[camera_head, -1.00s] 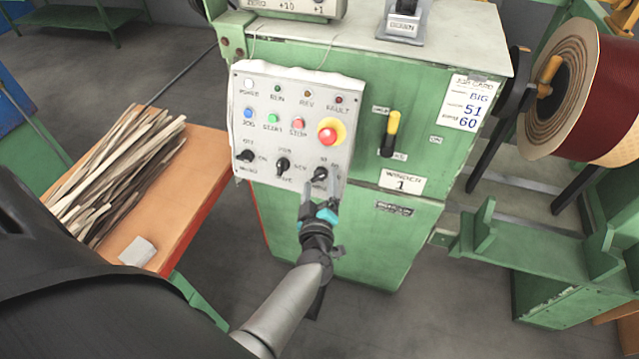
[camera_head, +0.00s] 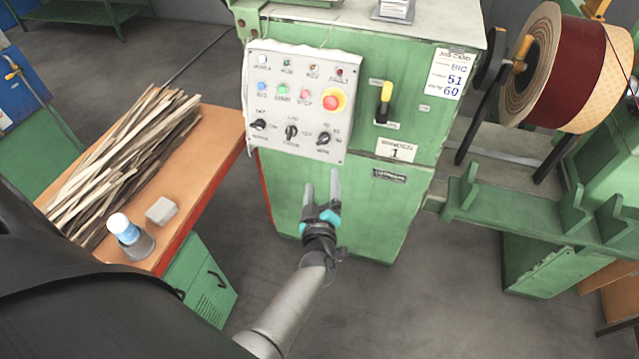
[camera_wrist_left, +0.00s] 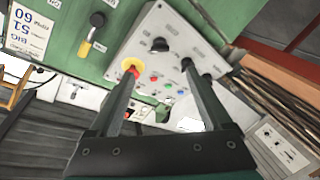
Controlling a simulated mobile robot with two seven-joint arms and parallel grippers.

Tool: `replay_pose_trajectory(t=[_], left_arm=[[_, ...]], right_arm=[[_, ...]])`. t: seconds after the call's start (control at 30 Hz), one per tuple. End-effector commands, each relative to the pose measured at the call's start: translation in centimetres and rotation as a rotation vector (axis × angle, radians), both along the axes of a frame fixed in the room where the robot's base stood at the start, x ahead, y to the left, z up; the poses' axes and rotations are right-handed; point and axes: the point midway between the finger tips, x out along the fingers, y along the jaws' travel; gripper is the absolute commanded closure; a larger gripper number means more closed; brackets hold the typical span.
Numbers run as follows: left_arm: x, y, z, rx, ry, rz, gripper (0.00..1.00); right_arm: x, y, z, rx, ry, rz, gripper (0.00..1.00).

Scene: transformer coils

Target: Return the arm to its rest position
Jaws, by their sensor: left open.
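My left gripper (camera_head: 321,186) is open and empty, its two fingers apart and pointing up the picture. In the head view it shows below the white control panel (camera_head: 268,107), over the green cabinet front (camera_head: 375,215). The panel carries lamps, coloured buttons, a red emergency button (camera_head: 334,100) and black rotary knobs; the right knob (camera_head: 323,138) is nearest above the fingertips. In the left wrist view the open fingers (camera_wrist_left: 158,72) show with the panel (camera_wrist_left: 170,45) beyond them; nothing is between them. My right gripper is not in view.
An orange bench (camera_head: 212,150) with wooden strips (camera_head: 130,150), a grey block (camera_head: 161,210) and a bottle (camera_head: 124,230) stands at left. A green stand (camera_head: 520,208) and a dark red spool (camera_head: 572,75) are at right. Floor beside my forearm is clear.

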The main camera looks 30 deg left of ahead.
Motion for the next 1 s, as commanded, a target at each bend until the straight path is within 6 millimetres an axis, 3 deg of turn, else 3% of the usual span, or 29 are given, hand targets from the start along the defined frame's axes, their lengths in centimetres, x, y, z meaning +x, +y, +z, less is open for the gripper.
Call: replay_pose_trajectory(t=[0.77, 0.87, 0.97, 1.0], left_arm=[[-0.1, -0.4, -0.5, 0.006, 0.012, -0.015, 0.18], [-0.7, -1.6, -3.5, 0.032, 0.077, -0.081, 0.18], [-2.3, -3.8, -8.9, 0.076, 0.2, -0.205, 0.18], [-3.3, -4.8, -11.6, 0.098, 0.263, -0.267, 0.18]], right_arm=[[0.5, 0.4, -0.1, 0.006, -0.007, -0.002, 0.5], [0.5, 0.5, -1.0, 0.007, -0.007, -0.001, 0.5], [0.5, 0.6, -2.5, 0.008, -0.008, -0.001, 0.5], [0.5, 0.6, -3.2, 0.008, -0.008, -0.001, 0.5]])
